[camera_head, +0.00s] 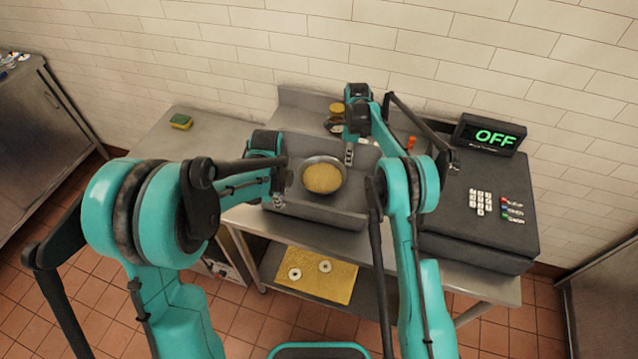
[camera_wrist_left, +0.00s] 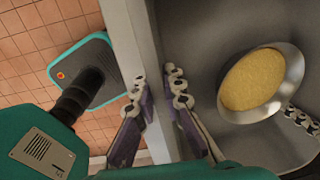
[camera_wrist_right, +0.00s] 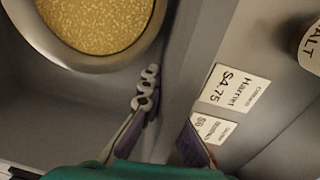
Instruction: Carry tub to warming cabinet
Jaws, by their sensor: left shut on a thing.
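A grey rectangular tub (camera_head: 345,212) sits on the steel counter, with a metal bowl (camera_head: 341,186) of yellow grainy contents inside it. My left gripper (camera_head: 278,198) is shut on the tub's left wall (camera_wrist_left: 150,45), which runs between its fingers in the left wrist view (camera_wrist_left: 158,88). My right gripper (camera_head: 349,155) is at the tub's right side. In the right wrist view (camera_wrist_right: 172,105) its fingers are apart, one inside the tub and one outside, with the right wall (camera_wrist_right: 178,75) between them. I cannot identify a warming cabinet.
A black register (camera_head: 480,205) with a display reading OFF stands right of the tub. A sponge (camera_head: 181,121) lies on the left counter. A yellow board (camera_head: 316,275) with two white rings is on the lower shelf. Price labels (camera_wrist_right: 236,88) lie beside the tub.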

